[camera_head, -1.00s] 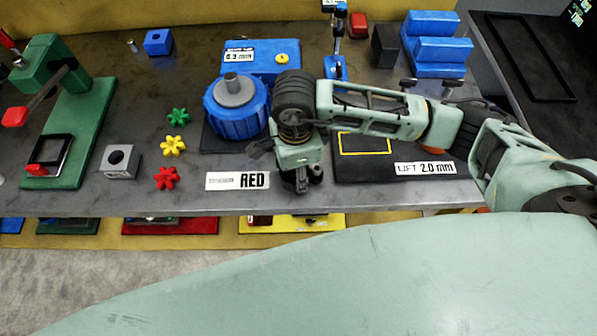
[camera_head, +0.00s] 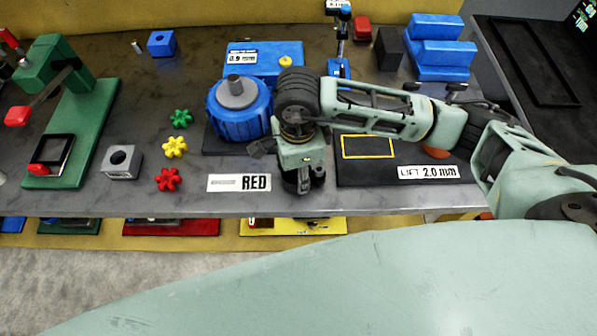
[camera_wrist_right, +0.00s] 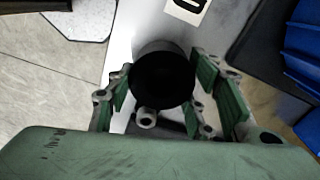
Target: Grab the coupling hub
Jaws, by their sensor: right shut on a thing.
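The coupling hub is a dark cylinder (camera_wrist_right: 163,76) with a small round grey boss at its side in the right wrist view. In the head view my right gripper (camera_head: 302,182) points down near the bench's front edge and largely hides the hub. My left gripper is in neither view.
A black plate (camera_head: 400,172) with a yellow outline is to the right. A blue ribbed drum (camera_head: 238,118) stands behind. Three star knobs (camera_head: 174,147) and a grey block (camera_head: 121,162) are left. The bench's front edge (camera_head: 150,211) is close.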

